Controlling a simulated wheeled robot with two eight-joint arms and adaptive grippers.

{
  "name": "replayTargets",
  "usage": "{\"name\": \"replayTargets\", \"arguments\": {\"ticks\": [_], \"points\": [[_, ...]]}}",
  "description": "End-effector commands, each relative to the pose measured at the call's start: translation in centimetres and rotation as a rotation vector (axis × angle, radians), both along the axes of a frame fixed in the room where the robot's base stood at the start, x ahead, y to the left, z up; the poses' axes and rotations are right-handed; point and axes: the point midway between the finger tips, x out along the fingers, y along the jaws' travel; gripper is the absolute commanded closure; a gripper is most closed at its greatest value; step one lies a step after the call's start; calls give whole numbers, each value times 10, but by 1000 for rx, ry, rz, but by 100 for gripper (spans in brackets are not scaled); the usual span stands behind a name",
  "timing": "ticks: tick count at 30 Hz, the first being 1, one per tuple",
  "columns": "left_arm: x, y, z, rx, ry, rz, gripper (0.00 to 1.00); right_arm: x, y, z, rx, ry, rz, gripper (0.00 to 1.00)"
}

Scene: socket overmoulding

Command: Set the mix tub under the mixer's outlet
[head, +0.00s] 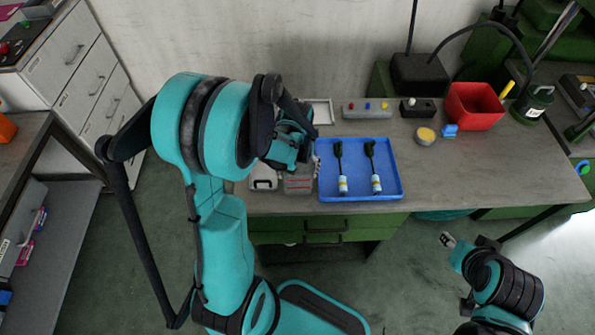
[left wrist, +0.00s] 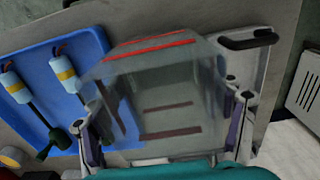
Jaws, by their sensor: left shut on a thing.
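The mix tub appears as a clear grey, see-through container with red stripes (left wrist: 155,75) in the left wrist view. In the head view it shows as a small grey box with a red line (head: 298,185) at the table's front edge, left of the blue tray. My left gripper (left wrist: 165,135) is shut on it, one finger on each side; in the head view the arm mostly hides this hand (head: 300,158). I cannot tell whether the tub touches the table. My right gripper (head: 447,240) is off the table's front, apart from everything. I cannot make out the mixer's outlet.
The blue tray (head: 330,197) holds two dark-green tools with white ends. A white item with a black handle (head: 263,178) lies left of the tub. A button box (head: 367,110), a black box (head: 420,72) and a red bin (head: 474,106) stand behind. The table's right front is clear.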

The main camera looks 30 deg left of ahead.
Motion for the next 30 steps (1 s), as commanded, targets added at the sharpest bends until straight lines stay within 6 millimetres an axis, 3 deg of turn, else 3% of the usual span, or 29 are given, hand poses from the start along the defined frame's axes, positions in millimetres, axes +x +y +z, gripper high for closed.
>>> {"name": "replayTargets", "arguments": {"ticks": [1,3,17,30], "points": [[0,0,-2,0,0,0,16,0,0,-2,0,0,0,60],[0,0,-1,0,0,0,1,0,0,-1,0,0,0,60],[0,0,7,0,0,0,1,0,0,6,0,0,0,60],[0,0,98,0,0,0,1,0,0,38,0,0,0,60]]}}
